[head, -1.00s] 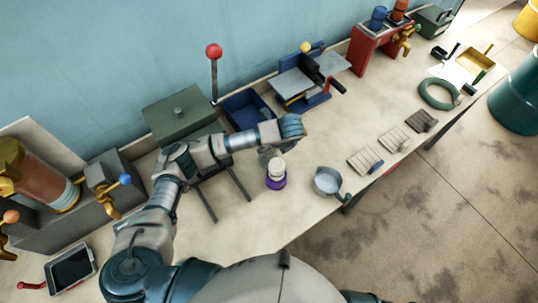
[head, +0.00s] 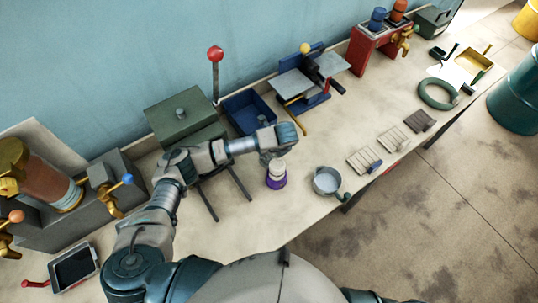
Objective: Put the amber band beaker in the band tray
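A small beaker with a white upper part and a purple band (head: 276,176) stands upright on the bench near the middle. No beaker with a clearly amber band can be made out. My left arm reaches in from the left, and its gripper (head: 268,158) hangs just behind the purple-banded beaker, partly hidden by my wrist. The fingers are too small and covered to tell whether they are open or touching the beaker. A yellow tray (head: 474,66) lies at the far right end; whether it is the band tray is unclear. My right gripper is out of view.
A round grey pan (head: 327,181) stands right of the beaker, near the bench edge. A blue bin (head: 243,113) and a green box (head: 180,116) stand behind my arm. Bare bench lies right of centre.

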